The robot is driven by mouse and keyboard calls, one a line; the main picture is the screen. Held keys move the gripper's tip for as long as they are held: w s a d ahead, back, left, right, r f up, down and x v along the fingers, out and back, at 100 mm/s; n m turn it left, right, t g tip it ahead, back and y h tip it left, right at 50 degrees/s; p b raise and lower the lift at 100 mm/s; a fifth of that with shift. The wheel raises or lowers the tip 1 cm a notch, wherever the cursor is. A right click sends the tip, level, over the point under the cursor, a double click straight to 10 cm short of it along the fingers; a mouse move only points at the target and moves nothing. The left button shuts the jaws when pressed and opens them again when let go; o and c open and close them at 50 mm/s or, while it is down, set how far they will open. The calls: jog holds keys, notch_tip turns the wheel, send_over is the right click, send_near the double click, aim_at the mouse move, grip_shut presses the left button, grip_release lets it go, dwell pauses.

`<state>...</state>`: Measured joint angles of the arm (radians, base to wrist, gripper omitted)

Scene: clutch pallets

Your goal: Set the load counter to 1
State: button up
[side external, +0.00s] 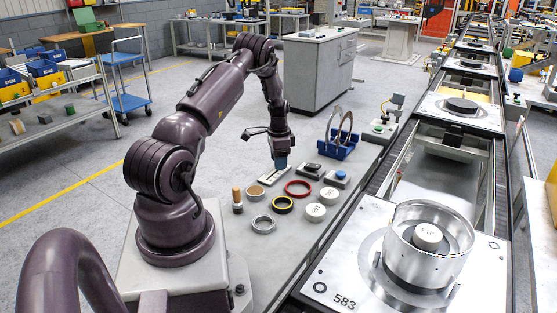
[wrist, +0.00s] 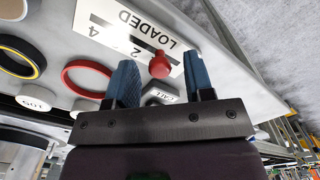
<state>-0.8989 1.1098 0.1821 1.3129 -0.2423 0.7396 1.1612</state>
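The load counter is a pale plate (wrist: 112,28) marked LOADED, with a slot and digits that appear upside down in the wrist view. Its red knob (wrist: 159,66) shows between my fingertips. The digit at the knob cannot be read. In the side view the plate (side external: 268,179) lies on the grey bench, partly behind my gripper (side external: 281,166). My gripper (wrist: 160,60) points down over the plate, its two blue fingers apart on either side of the knob. I cannot tell whether either finger touches the knob.
A red ring (side external: 298,188), a black-and-yellow ring (side external: 283,209), white discs (side external: 315,212) and a button box marked CALL (wrist: 165,96) sit close by. A blue stand with hoops (side external: 338,148) is behind. Pallet 583 (side external: 330,283) bears a metal cylinder (side external: 404,262) at right.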

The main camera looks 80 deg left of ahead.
aim_at(275, 175)
notch_tip(275, 175, up, 13)
dwell(0.6)
dwell(0.4)
jog(key=d+r+n, duration=0.2)
jog(key=d+r, duration=0.2)
jog(key=d, duration=0.3)
jog(key=w+d+r+n, duration=0.1)
jog(key=d+r, duration=0.3)
jog(key=d, duration=0.4)
jog(key=d+r+n, duration=0.2)
jog(key=d+r, duration=0.2)
jog(key=d, duration=0.3)
jog(key=s+d+r+m+t, duration=0.1)
jog(key=s+d+r+t, duration=0.1)
jog(key=d, duration=0.4)
jog(key=s+d+r+m+t, duration=0.1)
jog(key=s+d+r+m, duration=0.1)
jog(key=d, duration=0.5)
jog(key=s+d+r+m+t, duration=0.2)
jog(key=s+d+r, duration=0.1)
jog(key=d, duration=0.4)
jog(key=shift+s+d+r+t, duration=0.2)
jog(key=shift+s+r+t, duration=0.1)
jog(key=shift+s, duration=0.15)
